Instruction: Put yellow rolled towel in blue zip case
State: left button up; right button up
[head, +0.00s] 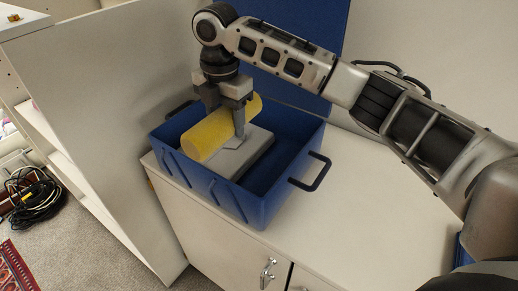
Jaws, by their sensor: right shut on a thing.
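The yellow rolled towel (208,136) is a thick cylinder, held slantwise over the open blue zip case (242,202). My right gripper (228,120) points down and is shut on the towel, with one finger on its near right side. The case stands on a white cabinet top, its blue lid raised at the back and a black handle on its right side. The towel overlaps the left half of the case in the picture; whether it touches anything inside, I cannot tell. My left gripper is not in view.
A grey flat object (246,152) lies inside the case under the towel. A tall white panel (105,110) stands close on the left. A coiled black cable (38,200) is at far left.

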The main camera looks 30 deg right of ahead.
jog(key=s+d+f, duration=0.1)
jog(key=d+f, duration=0.2)
jog(key=s+d+f+p, duration=0.1)
jog(key=s+d+f, duration=0.1)
jog(key=d+f, duration=0.2)
jog(key=s+d+f, duration=0.1)
jog(key=d+f, duration=0.2)
jog(key=f, duration=0.1)
jog(key=shift+s+d, duration=0.15)
jog(key=shift+s, duration=0.1)
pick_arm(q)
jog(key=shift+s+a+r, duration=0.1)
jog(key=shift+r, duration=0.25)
pick_arm(e)
jog(key=shift+f, duration=0.3)
jog(key=shift+f, duration=0.25)
pick_arm(q)
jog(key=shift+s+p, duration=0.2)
jog(key=shift+p, duration=0.1)
pick_arm(e)
jog(key=shift+f, duration=0.35)
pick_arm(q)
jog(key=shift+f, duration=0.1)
pick_arm(e)
jog(key=o, duration=0.8)
